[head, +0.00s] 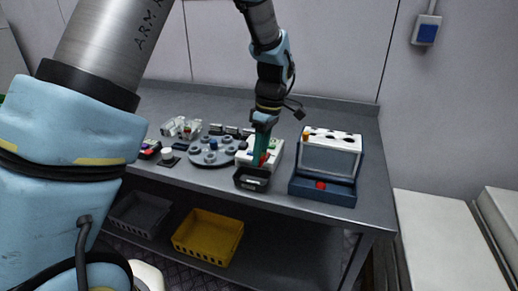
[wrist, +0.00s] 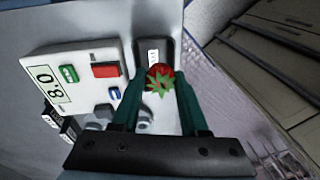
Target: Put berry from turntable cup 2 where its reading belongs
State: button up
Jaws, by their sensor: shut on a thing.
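My gripper (wrist: 160,95) is shut on a red berry (wrist: 154,72) with green leaves, held between its dark green fingers. In the wrist view the berry is over a dark tray (wrist: 152,38) with a white label; whether it touches the tray cannot be told. In the head view my gripper (head: 261,158) is over the white meter (head: 277,150) and near the dark tray (head: 252,180) at the table's front. The meter (wrist: 85,58) shows a rotated display (wrist: 48,85) that seems to read 8.0. The round grey turntable (head: 207,160) with several cups is left of my gripper.
A blue-based rack (head: 335,196) with a white holed top stands to the right, with an orange item (head: 305,135) and a red item (head: 320,185). Clear containers (head: 181,126) stand at left. A yellow crate (head: 208,237) and grey crate (head: 140,213) are below.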

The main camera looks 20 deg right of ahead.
aim_at(260, 167)
jog(key=shift+f+b, duration=1.3)
jog(key=shift+f, duration=1.2)
jog(key=o, duration=0.7)
jog(key=shift+o, duration=0.2)
jog(key=shift+r, duration=0.1)
jog(key=shift+r+p, duration=2.5)
jog(key=shift+r, duration=0.5)
